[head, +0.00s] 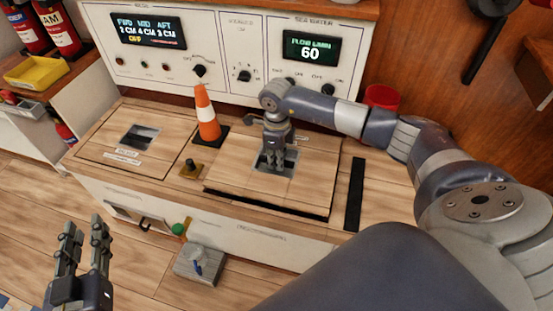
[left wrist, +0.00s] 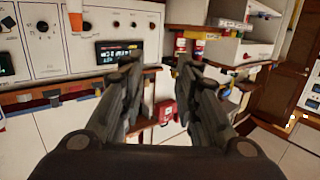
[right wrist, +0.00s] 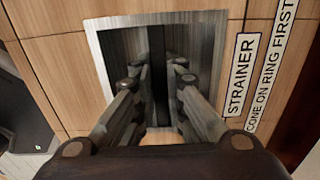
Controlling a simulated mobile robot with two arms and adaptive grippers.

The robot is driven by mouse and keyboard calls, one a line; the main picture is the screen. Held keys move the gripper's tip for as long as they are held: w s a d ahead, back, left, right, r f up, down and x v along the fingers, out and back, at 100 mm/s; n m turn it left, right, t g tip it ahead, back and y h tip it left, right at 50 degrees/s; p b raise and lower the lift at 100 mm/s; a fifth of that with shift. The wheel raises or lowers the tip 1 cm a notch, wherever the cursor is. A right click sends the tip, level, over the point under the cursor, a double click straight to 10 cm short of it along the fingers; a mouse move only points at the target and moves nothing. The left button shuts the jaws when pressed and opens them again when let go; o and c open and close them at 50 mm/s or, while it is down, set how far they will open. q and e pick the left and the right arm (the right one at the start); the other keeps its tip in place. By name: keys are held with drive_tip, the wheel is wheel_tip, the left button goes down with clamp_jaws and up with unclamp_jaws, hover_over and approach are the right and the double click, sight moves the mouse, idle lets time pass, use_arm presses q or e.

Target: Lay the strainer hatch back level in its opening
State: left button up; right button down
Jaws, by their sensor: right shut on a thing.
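The strainer hatch (head: 232,168) is a square wooden panel on the right of the bench top. A dark gap shows along its front edge, which looks raised above the bench; its exact tilt is hard to tell. Its light metal recess (right wrist: 105,48) and the STRAINER label (right wrist: 243,75) show in the right wrist view. My right gripper (head: 272,165) reaches down into the recess, shut on a dark upright bar (right wrist: 157,45), perhaps the ring; the fingers hide most of it. My left gripper (head: 83,228) is open and empty, left of the bench front.
An orange cone (head: 207,117) stands behind the hatch's left corner. Another hatch (head: 110,137) lies further left. A black strip (head: 355,194) lies to the right. The control panel (head: 220,60) rises behind.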

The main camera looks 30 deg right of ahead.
drive_tip(key=shift+w+f, duration=0.1)
drive_tip(key=shift+f, duration=0.2)
drive_tip(key=shift+f+b, duration=0.45)
drive_tip(key=shift+b, duration=0.1)
drive_tip(key=shift+f+b, duration=0.45)
drive_tip(key=shift+f, duration=0.15)
use_arm(q)
wheel_tip(320, 180, up, 11)
drive_tip(key=s+d+t+h, duration=0.1)
drive_tip(key=t+h, duration=0.1)
drive_tip(key=t, duration=0.4)
use_arm(e)
drive_tip(key=shift+f, duration=0.3)
idle(1.1)
drive_tip(key=c, duration=1.7)
unclamp_jaws()
use_arm(q)
drive_tip(key=shift+s+r, duration=0.2)
use_arm(e)
drive_tip(key=shift+o, duration=0.6)
drive_tip(key=shift+f, duration=0.1)
drive_tip(key=shift+s+f, duration=0.1)
drive_tip(key=shift+s, duration=0.1)
wheel_tip(320, 180, up, 12)
drive_tip(key=shift+w+r, duration=0.1)
drive_tip(key=shift+r, duration=0.05)
